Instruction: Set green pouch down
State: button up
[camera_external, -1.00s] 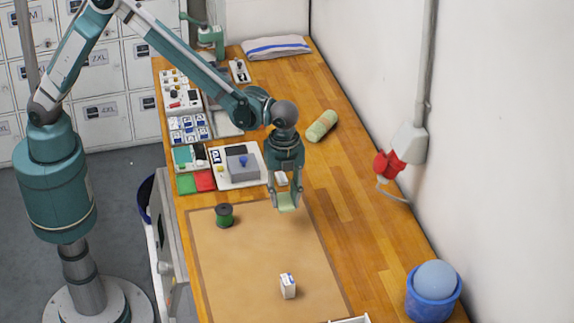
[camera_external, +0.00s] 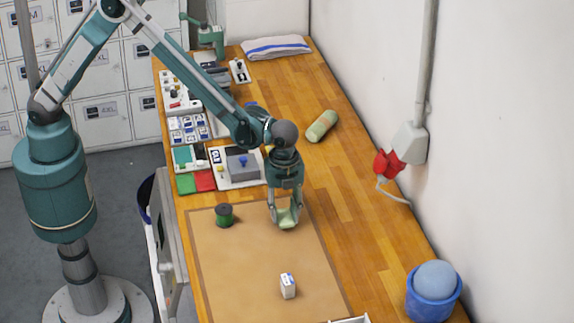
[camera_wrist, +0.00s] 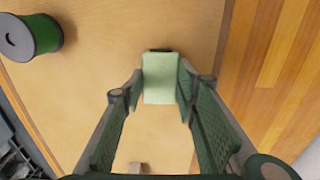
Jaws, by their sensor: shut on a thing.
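My gripper (camera_external: 287,217) is shut on the green pouch (camera_external: 288,217), a small pale green thing held between the two fingers. In the wrist view the pouch (camera_wrist: 160,80) shows as a flat pale green rectangle between the fingertips, with a dark edge at its far end. The gripper points down over the far right part of the tan mat (camera_external: 255,255). The pouch is close to the mat; I cannot tell whether it touches it.
A dark green spool (camera_external: 224,215) stands on the mat left of my gripper. A small white box (camera_external: 288,286) stands nearer the front. A pale green roll (camera_external: 322,126) lies on the wooden bench behind. A blue bucket (camera_external: 433,296) stands front right. The mat's middle is clear.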

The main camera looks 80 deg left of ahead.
aim_at(284, 216)
jog(key=shift+f, duration=1.05)
jog(key=shift+f, duration=0.15)
jog(key=o, duration=0.9)
jog(key=shift+r, duration=0.2)
notch_tip(284, 216, up, 12)
